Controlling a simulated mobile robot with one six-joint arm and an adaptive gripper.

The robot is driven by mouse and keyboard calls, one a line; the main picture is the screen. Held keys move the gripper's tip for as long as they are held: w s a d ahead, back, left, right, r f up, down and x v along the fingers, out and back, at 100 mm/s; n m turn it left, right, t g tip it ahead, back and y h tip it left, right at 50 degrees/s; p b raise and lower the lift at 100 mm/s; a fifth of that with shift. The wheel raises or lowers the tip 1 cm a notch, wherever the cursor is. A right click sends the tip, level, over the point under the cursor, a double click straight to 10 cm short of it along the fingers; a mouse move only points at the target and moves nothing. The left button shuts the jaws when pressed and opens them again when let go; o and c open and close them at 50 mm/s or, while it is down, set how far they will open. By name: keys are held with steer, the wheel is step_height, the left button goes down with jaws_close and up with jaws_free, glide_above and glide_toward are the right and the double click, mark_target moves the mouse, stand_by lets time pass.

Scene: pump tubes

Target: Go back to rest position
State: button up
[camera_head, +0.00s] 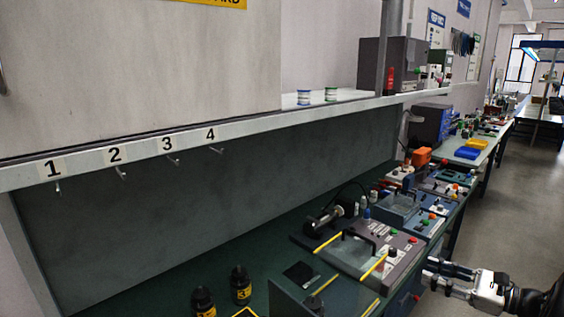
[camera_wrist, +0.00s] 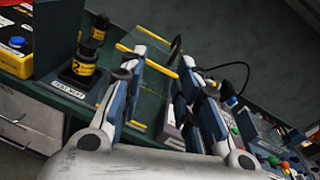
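My gripper (camera_head: 428,275) is at the lower right in the head view, off the front edge of the bench, with its fingers pointing left. In the wrist view my gripper (camera_wrist: 165,62) shows two separated fingers, and nothing is held between them. The pump station (camera_head: 365,250) on the bench has a clear cover and yellow bars, one of them a yellow bar (camera_head: 373,267) near its front. In the wrist view a yellow bar (camera_wrist: 147,60) appears beyond the fingers, with parts hidden behind them. The numbered hooks 1 to 4 (camera_head: 121,172) under the shelf hang empty.
Two black bottles with yellow labels (camera_head: 241,286) stand on the green bench (camera_head: 150,285). More devices, an orange box (camera_head: 421,157) and blue trays (camera_head: 467,153) line the benches farther back. The floor (camera_head: 510,220) at right is clear.

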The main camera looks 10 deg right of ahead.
steer(key=a+r+n+g, duration=0.3)
steer(key=a, duration=0.6)
steer(key=s+a+r+n+g+h, duration=0.1)
steer(key=a+r+n+g, duration=0.2)
steer(key=a, duration=0.6)
steer(key=a+r+n+g, duration=0.2)
steer(key=a+n+g, duration=0.15)
steer(key=a, duration=0.55)
steer(key=s+a+n+h, duration=0.4)
steer(key=s+n, duration=0.4)
steer(key=s, duration=0.3)
steer(key=s+a+n+h, duration=0.5)
steer(key=s+a+n, duration=0.2)
steer(key=s, duration=0.4)
steer(key=shift+f+n, duration=0.4)
steer(key=shift+n, duration=0.35)
